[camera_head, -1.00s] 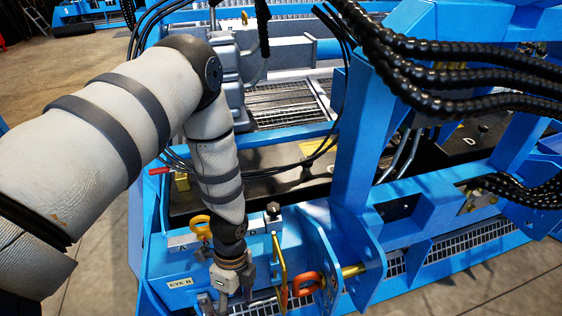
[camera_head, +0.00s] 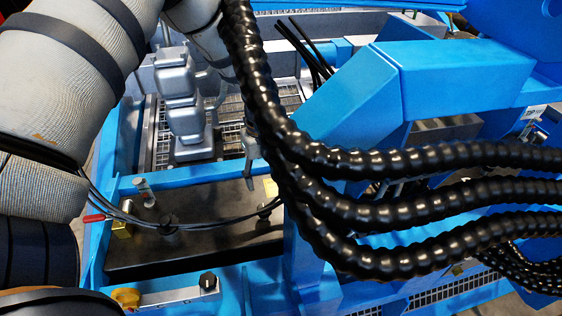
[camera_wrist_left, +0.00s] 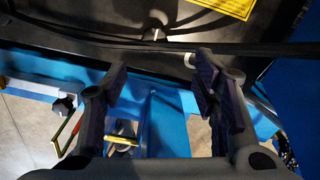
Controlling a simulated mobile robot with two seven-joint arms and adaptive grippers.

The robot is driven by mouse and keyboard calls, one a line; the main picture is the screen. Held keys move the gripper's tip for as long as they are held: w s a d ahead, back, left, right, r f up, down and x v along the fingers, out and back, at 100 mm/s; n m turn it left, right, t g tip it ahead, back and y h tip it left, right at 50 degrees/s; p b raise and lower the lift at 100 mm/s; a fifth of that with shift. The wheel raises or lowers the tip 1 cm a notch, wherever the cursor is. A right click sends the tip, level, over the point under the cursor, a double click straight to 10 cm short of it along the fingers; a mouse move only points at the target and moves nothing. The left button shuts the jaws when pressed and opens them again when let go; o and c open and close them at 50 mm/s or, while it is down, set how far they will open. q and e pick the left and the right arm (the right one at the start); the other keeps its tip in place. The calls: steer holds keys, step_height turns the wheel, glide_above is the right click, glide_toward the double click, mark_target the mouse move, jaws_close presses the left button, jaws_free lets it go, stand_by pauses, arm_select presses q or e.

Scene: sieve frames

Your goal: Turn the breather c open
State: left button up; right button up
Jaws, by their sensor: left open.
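No lettering I can read names breather c, so I cannot tell which fitting it is. A small fitting (camera_head: 265,208) stands on the dark tank top (camera_head: 235,238), beside a yellow label (camera_head: 270,187) and partly behind the black hoses. What looks like the same fitting (camera_wrist_left: 156,35) shows in the left wrist view, beyond the fingertips. My left gripper (camera_head: 249,165) hangs above the tank, partly hidden by the hoses. In the left wrist view my left gripper (camera_wrist_left: 160,68) is open, with nothing between its fingers. My right gripper is not in view.
Thick black ribbed hoses (camera_head: 420,210) cross in front. A blue beam (camera_head: 365,95) rises right of the gripper. A red-handled valve (camera_head: 95,218) and thin cables lie at the tank's left. A black knob (camera_head: 208,281) sits on the front rail.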

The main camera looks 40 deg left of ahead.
arm_select(q)
glide_above(265, 210)
steer(key=f, duration=0.4)
steer(key=shift+s+f+b, duration=0.2)
steer(key=shift+s+b, duration=0.05)
steer(key=shift+b, duration=0.1)
step_height(265, 210, down, 7)
steer(key=shift+w+r+b, duration=0.15)
steer(key=shift+r+b, duration=0.05)
steer(key=shift+b, duration=0.25)
steer(key=shift+w+f, duration=0.1)
steer(key=shift+f, duration=0.15)
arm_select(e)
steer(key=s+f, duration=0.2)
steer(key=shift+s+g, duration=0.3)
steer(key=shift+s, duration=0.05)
arm_select(q)
steer(key=c, duration=1.2)
